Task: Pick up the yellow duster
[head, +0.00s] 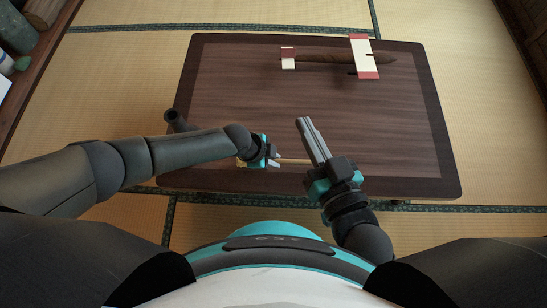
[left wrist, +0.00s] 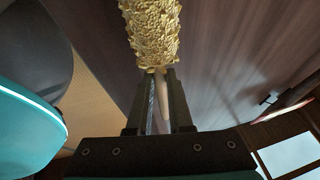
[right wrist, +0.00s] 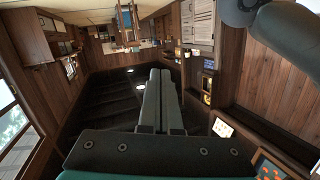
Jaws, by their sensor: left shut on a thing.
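The yellow duster shows in the left wrist view with its fluffy yellow head (left wrist: 150,32) just beyond my left gripper (left wrist: 158,73), whose fingers are shut on it near the base of the head. In the head view my left gripper (head: 274,153) is low over the near part of the table, and the duster's pale handle (head: 295,161) sticks out to the right. Most of the yellow head is hidden there behind my left arm. My right gripper (head: 303,121) is shut and empty to the right, its fingers together in the right wrist view (right wrist: 160,72).
The dark wooden table (head: 425,150) stands on the tatami floor (head: 125,60). A long brown object (head: 325,58) with red and white pieces (head: 363,58) lies at its far side. The table's middle is clear. A wooden shelf edge (head: 38,70) with several items is at far left.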

